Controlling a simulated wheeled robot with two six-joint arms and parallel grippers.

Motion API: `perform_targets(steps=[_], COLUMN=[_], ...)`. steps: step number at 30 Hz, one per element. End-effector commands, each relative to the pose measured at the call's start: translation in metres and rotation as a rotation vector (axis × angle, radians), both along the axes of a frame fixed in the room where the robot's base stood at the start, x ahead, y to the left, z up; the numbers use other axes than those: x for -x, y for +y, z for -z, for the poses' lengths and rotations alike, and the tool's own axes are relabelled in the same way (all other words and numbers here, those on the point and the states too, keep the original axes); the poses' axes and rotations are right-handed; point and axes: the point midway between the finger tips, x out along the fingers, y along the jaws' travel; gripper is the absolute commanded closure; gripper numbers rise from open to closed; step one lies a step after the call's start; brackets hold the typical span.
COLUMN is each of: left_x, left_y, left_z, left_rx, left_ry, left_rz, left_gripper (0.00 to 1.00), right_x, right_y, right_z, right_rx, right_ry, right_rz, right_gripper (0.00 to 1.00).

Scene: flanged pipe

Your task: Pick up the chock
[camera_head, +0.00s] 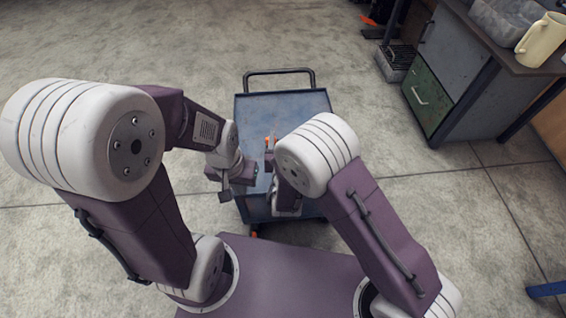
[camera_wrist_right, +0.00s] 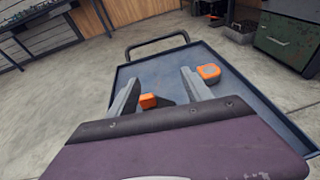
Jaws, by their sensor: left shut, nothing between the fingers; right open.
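A small orange object with a dark grey part (camera_wrist_right: 148,101) lies on the blue cart top in the right wrist view; I cannot tell for certain whether it is the chock. My right gripper (camera_wrist_right: 160,77) is open, its two grey fingers on either side of that object in the picture, with no clear contact. In the head view the right gripper (camera_head: 271,146) is mostly hidden behind my own right arm, with a bit of orange by its fingers. My left gripper (camera_head: 226,190) is shut and empty over the cart's left near edge.
The blue cart (camera_head: 300,103) has a raised rim and a dark handle at its far end. A second orange and grey object (camera_wrist_right: 208,74) lies right of the right finger. A workbench (camera_head: 490,45) with a cream jug (camera_head: 541,40) stands at the right. The cart's far half is clear.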

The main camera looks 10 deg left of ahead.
Motion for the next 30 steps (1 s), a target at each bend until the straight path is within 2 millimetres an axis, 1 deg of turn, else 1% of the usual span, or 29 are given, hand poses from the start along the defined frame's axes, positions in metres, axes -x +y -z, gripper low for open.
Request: perform_targets(steps=[1,3,4,7,10,13,16,18,21,23,27,30], left_x=[0.000,0.000,0.000,0.000,0.000,0.000,0.000,0.000,0.000,0.000,0.000,0.000], left_y=[0.000,0.000,0.000,0.000,0.000,0.000,0.000,0.000,0.000,0.000,0.000,0.000], left_z=[0.031,0.040,0.042,0.043,0.042,0.054,0.062,0.063,0.063,0.070,0.094,0.097], left_rx=[0.000,0.000,0.000,0.000,0.000,0.000,0.000,0.000,0.000,0.000,0.000,0.000], left_ry=[0.000,0.000,-0.001,-0.001,-0.001,-0.001,-0.001,-0.001,-0.001,-0.001,-0.001,0.000], left_rz=[0.000,0.000,0.000,0.000,0.000,0.000,0.000,0.000,0.000,0.000,0.000,0.000], left_gripper=[1.00,1.00,1.00,1.00,1.00,1.00,1.00,1.00,1.00,1.00,1.00,1.00], right_x=[0.013,0.025,0.029,0.034,0.032,0.017,0.004,-0.002,-0.004,-0.009,-0.034,-0.047], right_y=[0.012,0.023,0.027,0.033,0.033,0.037,0.040,0.042,0.043,0.044,0.051,0.055], right_z=[0.042,0.059,0.062,0.062,0.061,0.068,0.072,0.071,0.071,0.074,0.083,0.084], right_rx=[0.017,0.032,0.033,0.033,0.032,0.029,0.030,0.031,0.032,0.030,0.028,0.030], right_ry=[0.013,0.023,0.024,0.025,0.025,0.024,0.025,0.024,0.025,0.024,0.022,0.025], right_rz=[-0.037,-0.072,-0.081,-0.098,-0.097,-0.093,-0.093,-0.093,-0.094,-0.093,-0.091,-0.092], right_gripper=[0.42,0.42,0.42,0.42,0.42,0.42,0.42,0.42,0.42,0.42,0.42,0.42])
